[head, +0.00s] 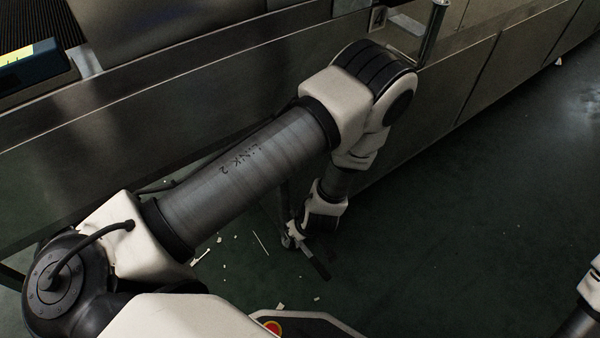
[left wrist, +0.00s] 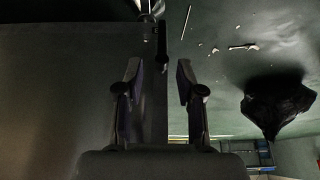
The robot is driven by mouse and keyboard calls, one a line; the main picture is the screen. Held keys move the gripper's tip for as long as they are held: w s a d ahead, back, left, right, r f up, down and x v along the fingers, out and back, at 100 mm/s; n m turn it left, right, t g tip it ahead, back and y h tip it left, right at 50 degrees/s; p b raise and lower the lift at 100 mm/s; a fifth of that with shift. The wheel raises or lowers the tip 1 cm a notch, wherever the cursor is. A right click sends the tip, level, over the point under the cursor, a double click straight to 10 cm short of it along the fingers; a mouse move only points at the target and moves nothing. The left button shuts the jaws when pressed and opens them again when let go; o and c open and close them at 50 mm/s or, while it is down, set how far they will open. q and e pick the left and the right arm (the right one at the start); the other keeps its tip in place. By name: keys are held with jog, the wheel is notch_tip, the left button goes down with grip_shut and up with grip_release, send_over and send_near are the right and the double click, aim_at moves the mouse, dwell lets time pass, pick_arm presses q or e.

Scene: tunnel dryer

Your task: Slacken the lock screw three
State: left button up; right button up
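My left gripper (left wrist: 158,66) is open in the left wrist view, its two dark fingers apart with nothing clearly held between them. A small dark upright piece with a pale metal part at its top (left wrist: 161,42) shows just beyond the fingertips; I cannot tell what it is. No lock screw can be clearly identified in either view. Only a piece of my right arm shows at the head view's right edge; its gripper is out of view.
The dryer's long steel side (head: 490,80) runs diagonally across the head view. A dark box with a yellow label (head: 30,68) is at upper left. Pale scraps (head: 260,243) lie on the green floor (head: 450,240), which is open to the right. A black bag (left wrist: 275,103) shows in the wrist view.

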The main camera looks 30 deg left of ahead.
pick_arm(q)
jog(key=b+x, duration=0.3)
jog(key=x, duration=0.3)
jog(key=shift+a+f, duration=0.1)
jog(key=shift+f, duration=0.2)
jog(key=shift+a+f+b, duration=0.2)
jog(key=shift+f+b, duration=0.05)
jog(key=shift+b, duration=0.1)
grip_shut()
